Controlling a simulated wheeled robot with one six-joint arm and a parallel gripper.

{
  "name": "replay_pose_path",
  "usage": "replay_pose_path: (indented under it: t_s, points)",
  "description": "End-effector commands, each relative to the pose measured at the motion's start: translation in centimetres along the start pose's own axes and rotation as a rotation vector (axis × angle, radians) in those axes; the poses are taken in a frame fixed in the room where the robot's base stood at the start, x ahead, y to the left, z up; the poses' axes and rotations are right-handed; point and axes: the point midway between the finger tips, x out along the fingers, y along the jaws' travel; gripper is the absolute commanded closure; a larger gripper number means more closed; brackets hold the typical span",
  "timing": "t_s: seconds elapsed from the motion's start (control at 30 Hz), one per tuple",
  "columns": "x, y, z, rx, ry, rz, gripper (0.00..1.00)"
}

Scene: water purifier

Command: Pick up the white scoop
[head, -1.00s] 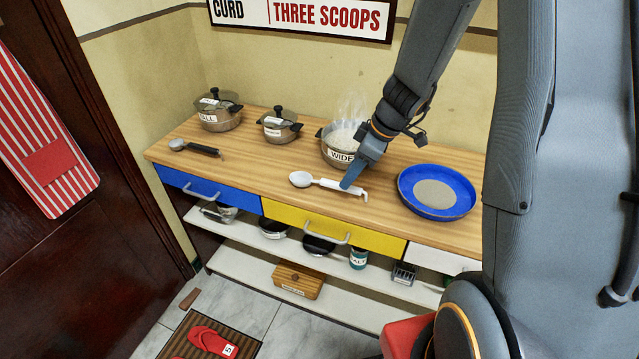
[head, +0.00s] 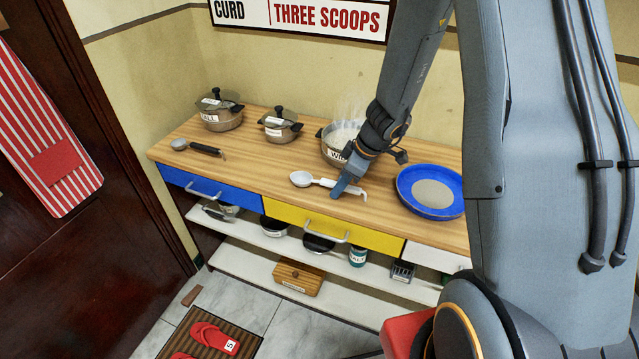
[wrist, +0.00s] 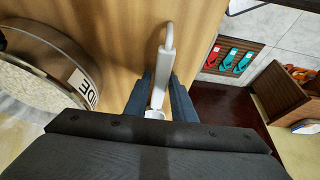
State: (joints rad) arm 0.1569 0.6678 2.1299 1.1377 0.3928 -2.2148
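The white scoop (head: 302,179) lies on the wooden counter (head: 247,160) above the yellow drawer, bowl to the left and hooked handle to the right. My gripper (head: 340,190) is down at its handle. In the wrist view the handle (wrist: 165,52) runs between the two fingers of my gripper (wrist: 161,78), its hooked end reaching past the fingertips. The fingers stand apart on either side of the handle, with no clear grip on it. The scoop's bowl is mostly hidden under the gripper body in the wrist view.
The steaming pot labelled WIDE (head: 338,153) stands just behind my gripper. A blue pan (head: 431,174) is to the right. A dark-handled scoop (head: 203,149) and two lidded pots, one tall (head: 222,118) and one smaller (head: 280,132), are at left.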

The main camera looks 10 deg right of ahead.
Motion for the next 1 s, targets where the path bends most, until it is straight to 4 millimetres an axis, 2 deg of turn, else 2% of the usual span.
replay_pose_path:
  t_s: [0.03,0.1,0.13,0.57,0.77,1.0]
  points:
    - [0.0,0.0,0.0,0.0,0.0,0.0,0.86]
    - [0.0,0.0,0.0,0.0,0.0,0.0,0.98]
    - [0.0,0.0,0.0,0.0,0.0,0.0,1.0]
    - [-0.4,0.0,-0.2,0.0,0.001,0.001,1.0]
    - [-2.3,0.1,-1.0,-0.002,0.002,0.004,1.0]
    - [-6.1,0.1,-2.6,-0.002,0.003,0.004,1.0]
